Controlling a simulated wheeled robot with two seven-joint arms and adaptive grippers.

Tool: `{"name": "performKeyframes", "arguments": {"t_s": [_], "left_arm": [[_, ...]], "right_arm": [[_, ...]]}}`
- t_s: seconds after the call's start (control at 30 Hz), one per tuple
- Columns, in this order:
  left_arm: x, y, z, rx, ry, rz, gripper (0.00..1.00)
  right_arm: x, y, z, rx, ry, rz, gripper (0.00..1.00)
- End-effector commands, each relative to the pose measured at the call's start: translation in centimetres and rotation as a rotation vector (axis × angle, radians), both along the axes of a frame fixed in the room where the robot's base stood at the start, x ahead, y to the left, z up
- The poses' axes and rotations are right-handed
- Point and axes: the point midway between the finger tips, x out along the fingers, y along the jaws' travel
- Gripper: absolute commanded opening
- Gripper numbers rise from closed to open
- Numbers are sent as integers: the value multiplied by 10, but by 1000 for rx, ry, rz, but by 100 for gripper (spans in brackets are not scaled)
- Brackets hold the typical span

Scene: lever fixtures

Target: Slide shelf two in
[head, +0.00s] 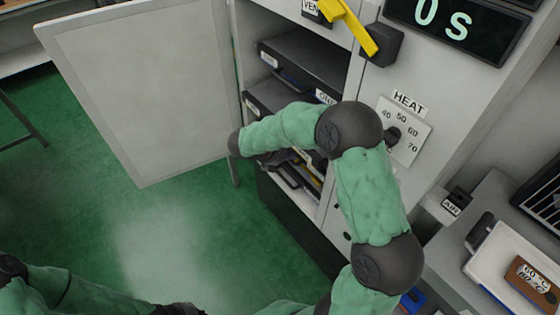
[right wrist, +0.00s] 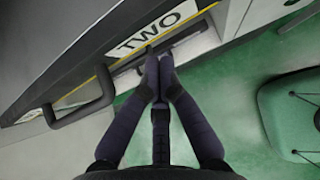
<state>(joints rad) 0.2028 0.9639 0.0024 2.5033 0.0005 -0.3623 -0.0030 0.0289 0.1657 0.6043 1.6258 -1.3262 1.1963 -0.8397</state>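Shelf two has a white label reading TWO (right wrist: 158,28) and a thin yellow line along its front in the right wrist view. A dark bar handle (right wrist: 82,112) shows to the left of the label. My right gripper (right wrist: 160,64) has its fingertips together just below the label, near the shelf's front edge. I see nothing held between them; whether they touch the shelf is unclear. In the head view my right arm reaches across the open cabinet (head: 368,85) and hides much of the shelf fronts. My left arm is at the bottom left, its gripper out of view.
The white cabinet door (head: 140,85) stands open to the left. An upper shelf (head: 305,57) is inside the cabinet. A yellow lever (head: 355,30) and a HEAT dial (head: 393,136) are on the cabinet front. A side bench with a tray (head: 490,265) stands at right. The green floor (head: 185,220) is clear.

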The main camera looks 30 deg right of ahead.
Motion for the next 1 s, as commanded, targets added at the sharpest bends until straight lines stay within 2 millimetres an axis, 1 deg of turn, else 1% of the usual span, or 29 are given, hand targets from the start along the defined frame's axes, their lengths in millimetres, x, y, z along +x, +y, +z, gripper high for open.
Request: {"name": "performKeyframes", "arguments": {"t_s": [0.03,0.2,0.57,0.67,0.77,0.9,1.0], "left_arm": [[0,0,-4,0,0,0,0],[0,0,-7,0,0,0,0],[0,0,-7,0,-1,0,0],[0,0,-5,0,-1,0,0],[0,0,-1,0,0,0,0],[0,0,7,0,0,0,0],[0,0,11,0,-1,0,0]], "right_arm": [[0,-6,-2,1,0,-3,0],[1,-16,-1,1,1,0,0],[1,-18,0,1,2,1,0],[1,-23,0,1,3,-1,0],[3,-40,1,1,1,-4,0],[5,-74,2,0,2,-6,0],[7,-94,1,1,3,-4,0]]}}
